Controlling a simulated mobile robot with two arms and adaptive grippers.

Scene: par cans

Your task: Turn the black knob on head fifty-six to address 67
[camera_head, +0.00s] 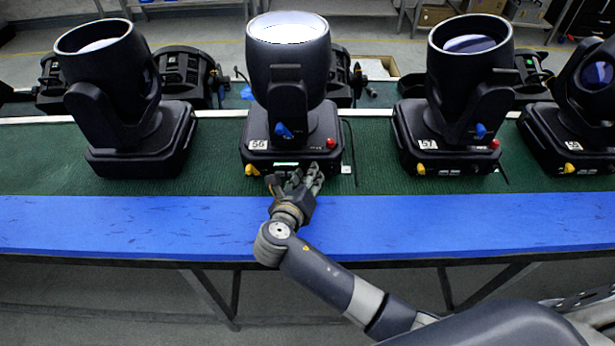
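Head fifty-six (289,60) stands upright on the green mat, left of the picture's middle, with a white "56" label (258,144) on its base. Its front panel has a small lit display (286,163), a yellow connector (252,170) and a red part (330,142). I cannot make out the black knob; the panel is dark and my fingers cover part of it. My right gripper (297,180) is at the lower front of this base, its fingers spread apart and pointing at the panel. I cannot tell whether they touch it. My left gripper is not in view.
Head 57 (462,70) stands to the right, another head (590,100) at the far right, and one (115,80) to the left. A blue strip (120,225) runs along the table's front edge. Green mat (215,165) is bare between the heads.

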